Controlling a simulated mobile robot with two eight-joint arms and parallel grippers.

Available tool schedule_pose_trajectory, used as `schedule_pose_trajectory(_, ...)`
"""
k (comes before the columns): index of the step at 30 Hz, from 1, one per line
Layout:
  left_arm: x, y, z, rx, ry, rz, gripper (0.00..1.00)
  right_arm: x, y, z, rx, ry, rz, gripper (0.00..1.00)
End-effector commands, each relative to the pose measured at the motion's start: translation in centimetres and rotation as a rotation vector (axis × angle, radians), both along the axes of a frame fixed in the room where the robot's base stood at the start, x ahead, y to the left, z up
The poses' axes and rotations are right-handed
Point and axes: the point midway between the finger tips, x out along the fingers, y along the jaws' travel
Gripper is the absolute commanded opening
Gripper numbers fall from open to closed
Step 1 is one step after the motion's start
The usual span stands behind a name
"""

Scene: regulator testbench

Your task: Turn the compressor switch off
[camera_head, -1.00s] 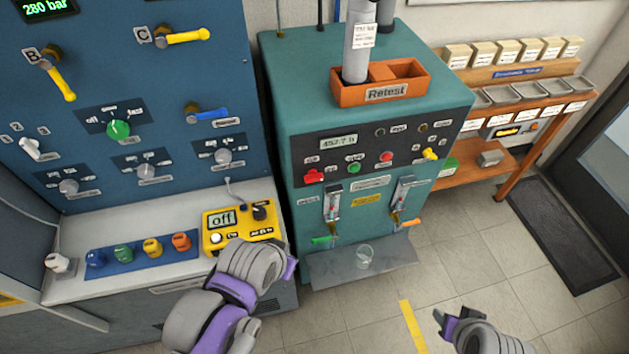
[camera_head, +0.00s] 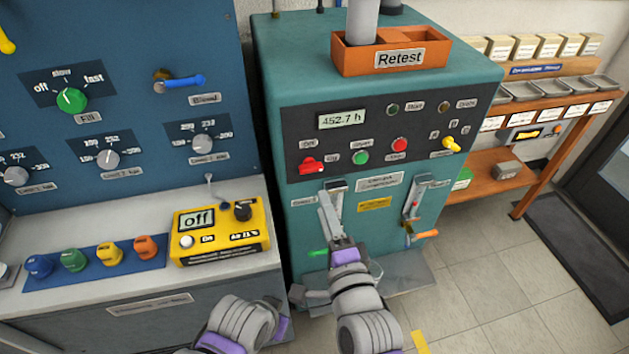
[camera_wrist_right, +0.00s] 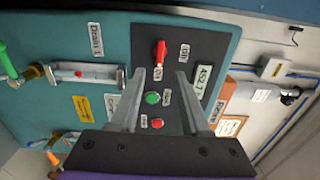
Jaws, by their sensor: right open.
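The red compressor switch (camera_head: 312,166) sits at the left of the dark control panel on the teal machine, between small labels. It also shows in the right wrist view (camera_wrist_right: 161,53), beside the label reading On. My right gripper (camera_head: 328,207) is in front of the machine, below the switch, its fingers pointing up at the panel. In the right wrist view my right gripper (camera_wrist_right: 160,75) is open and empty, with the switch just beyond and between the fingertips, apart from them. My left arm shows at the bottom of the head view; its gripper fingers are not visible.
Near the switch are a green button (camera_head: 361,158), a red button (camera_head: 400,145) and a yellow switch (camera_head: 450,144). A yellow box (camera_head: 219,232) stands on the ledge at left. An orange Retest tray (camera_head: 346,61) sits on top of the machine.

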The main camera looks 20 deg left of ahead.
Motion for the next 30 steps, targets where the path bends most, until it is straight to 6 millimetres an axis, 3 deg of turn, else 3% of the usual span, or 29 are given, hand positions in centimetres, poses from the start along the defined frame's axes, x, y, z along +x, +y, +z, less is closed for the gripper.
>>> schedule_pose_trajectory(15,0.1,0.0,-1.2,0.000,0.004,0.000,0.00,7.1,5.1,0.1,-0.006,-0.001,-0.002,0.46)
schedule_pose_trajectory(29,0.1,0.0,-1.3,0.000,0.005,0.000,0.00,8.3,5.9,0.1,-0.007,-0.001,-0.002,0.46)
schedule_pose_trajectory(30,0.1,0.0,-1.3,0.000,0.005,0.000,0.00,8.3,5.9,0.1,-0.007,-0.001,-0.002,0.41)
